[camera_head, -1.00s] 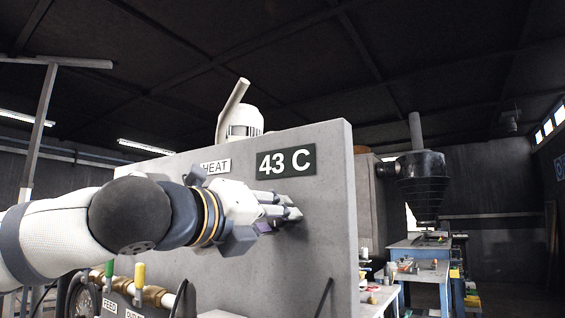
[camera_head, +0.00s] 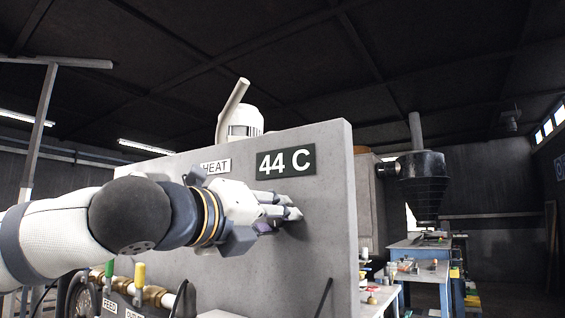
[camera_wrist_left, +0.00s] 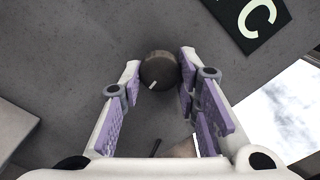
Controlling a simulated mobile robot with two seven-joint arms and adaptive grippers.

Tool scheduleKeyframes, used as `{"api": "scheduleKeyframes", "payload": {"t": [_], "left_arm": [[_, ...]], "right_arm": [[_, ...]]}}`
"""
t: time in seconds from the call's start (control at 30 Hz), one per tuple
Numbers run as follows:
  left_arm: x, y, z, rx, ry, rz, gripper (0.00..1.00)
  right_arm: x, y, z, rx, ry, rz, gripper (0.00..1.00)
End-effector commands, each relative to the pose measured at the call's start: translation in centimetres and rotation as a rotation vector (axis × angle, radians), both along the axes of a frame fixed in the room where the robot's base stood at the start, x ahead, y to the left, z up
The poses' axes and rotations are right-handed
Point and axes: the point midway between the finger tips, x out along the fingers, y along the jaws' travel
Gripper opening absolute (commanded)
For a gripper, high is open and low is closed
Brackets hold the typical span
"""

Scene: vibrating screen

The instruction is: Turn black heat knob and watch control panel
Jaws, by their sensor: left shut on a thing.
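The black heat knob (camera_wrist_left: 158,70) sits on the grey panel in the left wrist view, with a white pointer mark on its lower edge. My left gripper (camera_wrist_left: 160,72) has its fingertips on either side of the knob and is shut on it. The control panel (camera_head: 325,160) is a grey upright slab. Its dark display (camera_head: 286,162) reads "44 C", beside a white "HEAT" label (camera_head: 216,167). Part of the display (camera_wrist_left: 252,20) shows in the left wrist view. My right gripper is not in view.
Below my left arm are brass valves with a green and a yellow handle (camera_head: 139,274), plus labels and a gauge. Behind the panel at right are a blue workbench (camera_head: 420,250) with small items and a black hopper (camera_head: 421,185).

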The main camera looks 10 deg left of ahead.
Motion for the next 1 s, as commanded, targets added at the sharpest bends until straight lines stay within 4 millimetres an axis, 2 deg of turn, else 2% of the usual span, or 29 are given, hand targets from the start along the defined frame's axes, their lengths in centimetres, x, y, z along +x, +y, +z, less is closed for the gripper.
{"api": "scheduleKeyframes", "payload": {"t": [0.03,0.07,0.37,1.0], "left_arm": [[0.0,0.0,0.0,0.000,0.000,0.000,0.07],[0.0,0.0,0.0,0.000,0.000,0.000,0.36],[-0.1,0.0,0.0,0.000,0.000,0.000,0.36],[-5.5,2.3,0.1,-0.001,-0.001,0.000,0.36]], "right_arm": [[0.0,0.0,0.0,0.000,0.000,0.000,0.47],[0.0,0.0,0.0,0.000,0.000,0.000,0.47],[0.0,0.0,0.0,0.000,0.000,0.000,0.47],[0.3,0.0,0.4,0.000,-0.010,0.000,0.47]]}}
